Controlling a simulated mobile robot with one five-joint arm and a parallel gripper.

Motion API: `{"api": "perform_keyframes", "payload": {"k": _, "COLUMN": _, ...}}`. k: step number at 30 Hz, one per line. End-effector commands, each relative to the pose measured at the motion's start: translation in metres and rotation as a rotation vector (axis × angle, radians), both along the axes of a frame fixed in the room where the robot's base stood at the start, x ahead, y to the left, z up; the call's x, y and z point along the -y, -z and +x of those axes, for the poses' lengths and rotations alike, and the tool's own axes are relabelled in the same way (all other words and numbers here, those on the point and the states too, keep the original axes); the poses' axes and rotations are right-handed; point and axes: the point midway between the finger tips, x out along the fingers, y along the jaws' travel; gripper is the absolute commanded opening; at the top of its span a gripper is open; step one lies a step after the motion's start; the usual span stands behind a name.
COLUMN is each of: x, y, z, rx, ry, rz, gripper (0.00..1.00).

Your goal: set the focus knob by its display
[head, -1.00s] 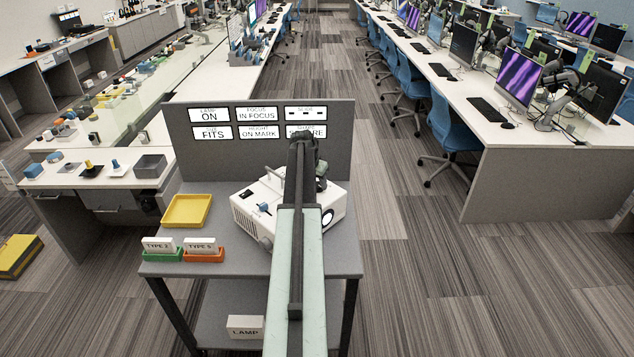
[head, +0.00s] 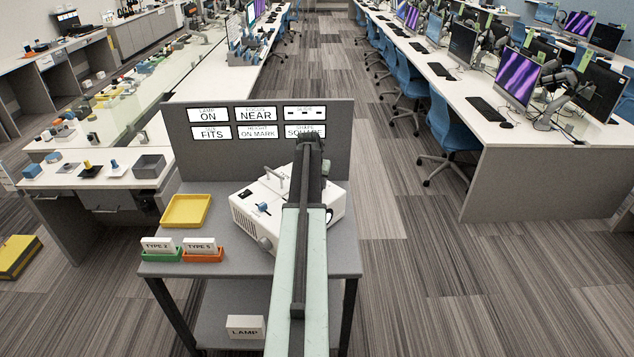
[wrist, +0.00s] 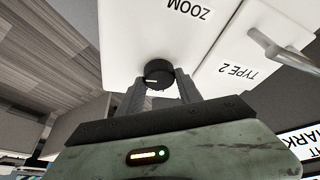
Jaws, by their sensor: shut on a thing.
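My gripper (wrist: 161,83) is shut on a black round knob (wrist: 158,72) with a white pointer mark, on a white face of the projector. The word ZOOM is printed on that face near the knob. In the head view the projector (head: 247,210) sits on the grey cart, and my arm hides the gripper and this knob. The focus display (head: 256,114) on the grey panel reads NEAR.
The other displays read lamp ON, FITS, height ON MARK and, partly behind my arm, SQUARE. A yellow tray (head: 187,211) and TYPE 2 (head: 157,246) and TYPE 5 (head: 201,246) slides in holders are left of the projector. A metal handle (wrist: 278,47) juts near my gripper.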

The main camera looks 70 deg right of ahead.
Motion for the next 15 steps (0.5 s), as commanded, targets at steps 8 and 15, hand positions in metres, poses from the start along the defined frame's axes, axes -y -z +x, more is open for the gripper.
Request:
{"api": "perform_keyframes", "payload": {"k": 8, "x": -0.002, "y": 0.001, "z": 0.0014, "rx": 0.001, "ry": -0.001, "rz": 0.005, "gripper": 0.63}}
{"api": "perform_keyframes", "payload": {"k": 15, "x": -0.0034, "y": -0.0064, "z": 0.0008, "rx": 0.001, "ry": 0.0, "rz": 0.003, "gripper": 0.63}}
